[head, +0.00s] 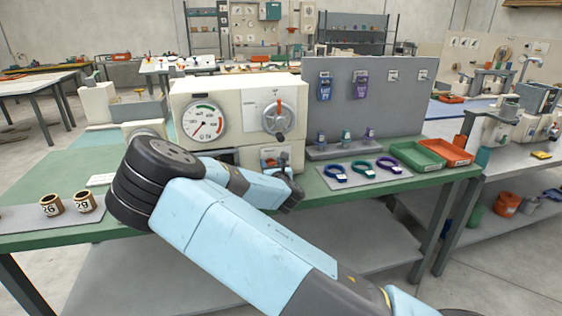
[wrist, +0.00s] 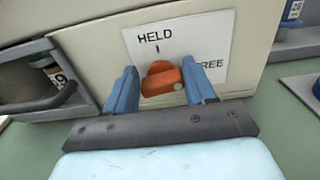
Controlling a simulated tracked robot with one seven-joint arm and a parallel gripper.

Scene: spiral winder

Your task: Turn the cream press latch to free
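The cream press (head: 238,95) stands on the green bench, with a dial gauge and a grey round knob on its front. Its orange latch (wrist: 160,79) sits on a white label reading HELD above and FREE to the right. The latch also shows small in the head view (head: 270,163), partly behind my arm. A short mark under HELD lies just above the latch's top. My gripper (wrist: 162,88) is open, with one blue finger on each side of the latch. Gaps seem to remain, but I cannot tell whether either finger touches it. In the head view its fingertips are hard to make out.
A recess left of the latch holds a labelled cylinder (wrist: 54,76) behind a grey bar. A mat with coloured loops (head: 362,170), a green tray (head: 417,156) and an orange tray (head: 449,152) are to the right.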

